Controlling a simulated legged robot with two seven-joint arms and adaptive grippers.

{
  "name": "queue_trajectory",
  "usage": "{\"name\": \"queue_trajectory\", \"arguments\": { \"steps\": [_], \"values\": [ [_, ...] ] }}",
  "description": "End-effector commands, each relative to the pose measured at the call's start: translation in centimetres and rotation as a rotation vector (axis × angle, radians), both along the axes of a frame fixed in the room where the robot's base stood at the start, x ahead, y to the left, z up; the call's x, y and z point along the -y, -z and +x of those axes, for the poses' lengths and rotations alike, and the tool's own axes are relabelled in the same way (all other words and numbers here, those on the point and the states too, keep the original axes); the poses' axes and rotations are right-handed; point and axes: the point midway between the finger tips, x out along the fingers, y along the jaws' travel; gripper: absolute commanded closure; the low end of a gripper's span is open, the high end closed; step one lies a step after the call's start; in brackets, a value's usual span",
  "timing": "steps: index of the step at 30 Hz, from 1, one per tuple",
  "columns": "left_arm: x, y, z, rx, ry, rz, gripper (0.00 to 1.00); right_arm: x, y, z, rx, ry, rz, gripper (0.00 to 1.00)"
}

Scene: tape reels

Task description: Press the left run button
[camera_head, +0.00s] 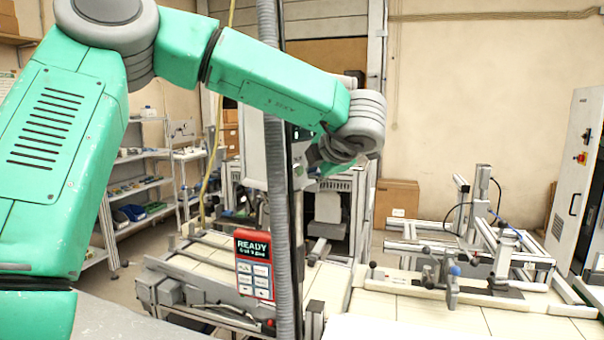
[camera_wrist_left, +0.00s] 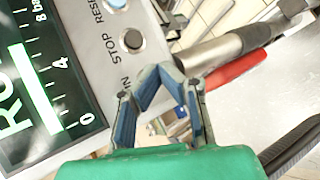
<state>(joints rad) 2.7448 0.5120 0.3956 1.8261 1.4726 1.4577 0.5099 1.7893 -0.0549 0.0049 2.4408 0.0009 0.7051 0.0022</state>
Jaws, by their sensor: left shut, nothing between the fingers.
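In the left wrist view, a grey control panel (camera_wrist_left: 88,22) shows a lit display (camera_wrist_left: 30,80) on the left and a column of buttons. A white button (camera_wrist_left: 118,3) is by the partly cut-off RESET label, and a dark button (camera_wrist_left: 132,39) is by STOP. Below these, the end of another label, "UN", shows beside my left gripper (camera_wrist_left: 155,72). The button by that label is hidden behind the blue-padded fingers. The fingers are shut and empty, at the panel; I cannot tell if they touch it. In the head view, my left gripper (camera_head: 322,165) is small and partly hidden below the wrist.
A red handheld unit (camera_head: 254,263) reading READY hangs by a grey corrugated hose (camera_head: 277,170). In the wrist view, a metal cylinder with a red part (camera_wrist_left: 235,70) lies right of the fingers. A fixture (camera_head: 470,260) stands at right, and shelves (camera_head: 150,185) at left.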

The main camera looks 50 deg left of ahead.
Motion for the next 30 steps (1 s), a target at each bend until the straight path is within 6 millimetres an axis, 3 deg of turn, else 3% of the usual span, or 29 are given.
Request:
{"name": "queue_trajectory", "arguments": {
  "steps": [12, 30],
  "values": [
    [-1.4, 0.4, -0.1, 0.000, 0.001, -0.008, 1.00, 0.0, -0.1, 0.0, 0.000, 0.000, 0.000, 0.60],
    [-0.4, 0.3, 0.1, 0.000, 0.000, -0.003, 1.00, 0.0, -0.2, 0.0, 0.000, 0.001, 0.000, 0.60]
  ]
}}
